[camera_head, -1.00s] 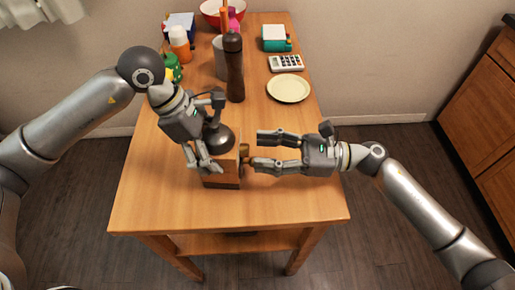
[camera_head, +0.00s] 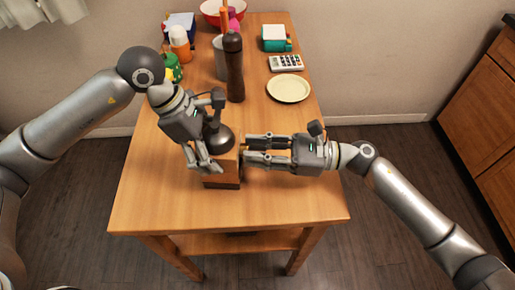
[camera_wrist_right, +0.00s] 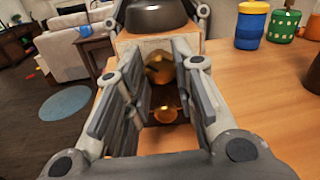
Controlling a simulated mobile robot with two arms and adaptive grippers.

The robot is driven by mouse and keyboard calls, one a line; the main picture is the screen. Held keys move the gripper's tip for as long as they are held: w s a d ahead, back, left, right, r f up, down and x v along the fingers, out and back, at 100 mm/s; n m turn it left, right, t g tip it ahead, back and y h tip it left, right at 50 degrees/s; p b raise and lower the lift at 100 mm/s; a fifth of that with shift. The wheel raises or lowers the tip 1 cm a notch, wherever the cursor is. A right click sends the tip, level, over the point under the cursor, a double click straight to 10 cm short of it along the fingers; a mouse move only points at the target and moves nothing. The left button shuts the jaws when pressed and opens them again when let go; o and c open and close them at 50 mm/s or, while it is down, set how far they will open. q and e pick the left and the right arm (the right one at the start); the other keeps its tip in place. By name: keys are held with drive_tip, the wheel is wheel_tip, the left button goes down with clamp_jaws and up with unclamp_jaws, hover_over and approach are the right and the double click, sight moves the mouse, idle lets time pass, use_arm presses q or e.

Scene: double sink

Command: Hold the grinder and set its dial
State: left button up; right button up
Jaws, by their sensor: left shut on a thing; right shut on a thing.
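The grinder (camera_head: 222,180) has a wooden box body and a dark domed top (camera_head: 218,136). It stands upright near the middle of the table. My left gripper (camera_head: 213,134) is shut on the grinder around its upper part, one finger on each side. The brass dial (camera_wrist_right: 160,68) is on the grinder's side facing my right gripper. My right gripper (camera_head: 247,149) is shut on the dial, with its fingers on either side of it in the right wrist view. A second small brass knob (camera_wrist_right: 165,114) shows lower between the fingers. The fingers hide the dial in the head view.
A cream plate (camera_head: 288,89), a calculator (camera_head: 286,63) and a green-and-white box (camera_head: 275,39) are behind to the right. The front and right of the table are clear.

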drive_tip(key=m, duration=0.4)
drive_tip(key=shift+m, duration=0.3)
drive_tip(key=o, duration=1.1)
drive_tip(key=shift+c, duration=0.2)
drive_tip(key=shift+d, duration=0.1)
drive_tip(key=d, duration=1.1)
drive_tip(key=shift+d, duration=0.4)
